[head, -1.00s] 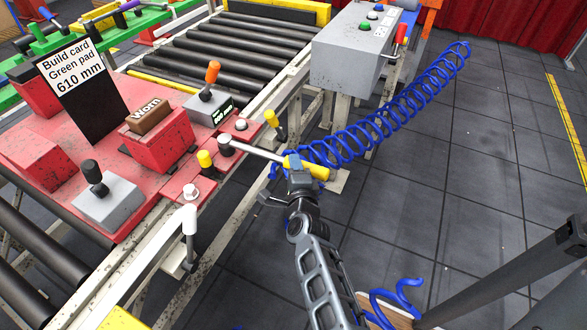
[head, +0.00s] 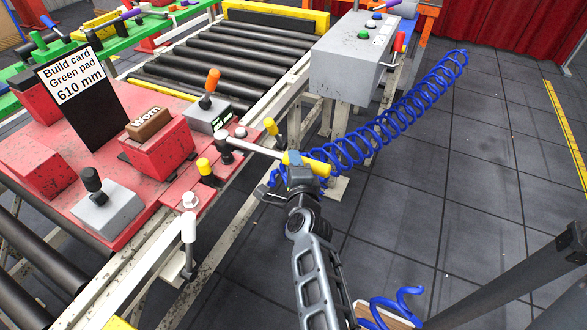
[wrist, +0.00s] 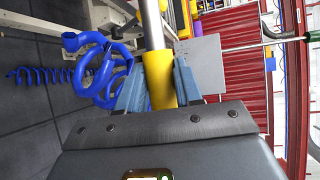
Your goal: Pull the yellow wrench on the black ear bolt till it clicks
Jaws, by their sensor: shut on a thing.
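The wrench has a silver shaft (head: 252,149) and a yellow handle (head: 308,164). Its head end sits at the black-topped ear bolt (head: 222,141) on the edge of the red fixture. My gripper (head: 300,172) is shut on the yellow handle, to the right of the bolt. In the wrist view the yellow handle (wrist: 160,82) stands between the two blue-grey fingers of my gripper (wrist: 158,90). The underside of the wrench head and its seat on the bolt are hidden.
A yellow-topped bolt (head: 205,168) and a yellow lever (head: 271,127) stand close by. A white-handled tool (head: 189,228) hangs at the rail. A coiled blue hose (head: 400,115) runs behind my gripper to the right. A grey control box (head: 350,60) stands behind. Floor at right is clear.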

